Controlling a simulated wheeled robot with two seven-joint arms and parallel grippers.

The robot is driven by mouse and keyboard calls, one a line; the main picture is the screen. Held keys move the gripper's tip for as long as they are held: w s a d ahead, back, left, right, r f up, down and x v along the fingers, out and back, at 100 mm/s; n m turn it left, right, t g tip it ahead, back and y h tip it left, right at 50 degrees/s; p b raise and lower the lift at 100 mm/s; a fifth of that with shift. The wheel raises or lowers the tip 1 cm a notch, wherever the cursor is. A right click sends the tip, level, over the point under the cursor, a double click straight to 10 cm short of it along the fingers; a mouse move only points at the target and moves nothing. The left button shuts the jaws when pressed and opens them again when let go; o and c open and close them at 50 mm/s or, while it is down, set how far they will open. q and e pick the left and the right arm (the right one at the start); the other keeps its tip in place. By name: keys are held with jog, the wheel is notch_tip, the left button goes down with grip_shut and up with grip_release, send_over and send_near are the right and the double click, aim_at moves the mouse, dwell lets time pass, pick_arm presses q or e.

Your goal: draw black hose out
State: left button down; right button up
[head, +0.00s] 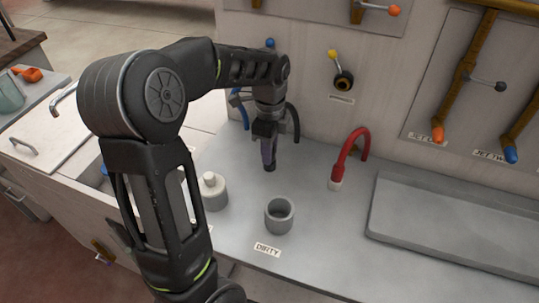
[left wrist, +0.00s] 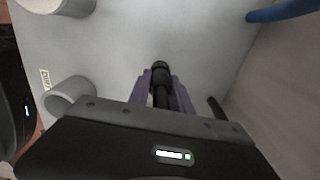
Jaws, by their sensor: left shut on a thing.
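The black hose (head: 296,122) curves behind and beside my left gripper (head: 268,157) in the head view, near the back wall. My left gripper points down and is shut on the black hose's end; its dark tip sticks out below the fingers, above the counter. In the left wrist view, the black end (left wrist: 159,72) lies between the purple fingers of the left gripper (left wrist: 160,84). Another piece of the hose shows at the right there. The gripper hides much of the hose. My right gripper is not in view.
A red hose (head: 352,146) arches at the right, a blue hose (head: 241,110) at the left. A grey tray (head: 455,205) lies right. Counter between cup and red hose is clear.

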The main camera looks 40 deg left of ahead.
pick_arm(q)
jog(key=shift+r+p, duration=0.45)
jog(key=shift+r, duration=0.2)
jog(key=shift+r+p, duration=1.75)
jog(key=shift+r, duration=0.4)
notch_tip(320, 180, up, 4)
jog(key=p, duration=0.3)
jog(key=shift+f, duration=0.2)
jog(key=shift+w+a+r, duration=0.1)
jog(key=shift+w+a, duration=0.05)
jog(key=shift+w, duration=0.05)
jog(key=shift+r, duration=0.1)
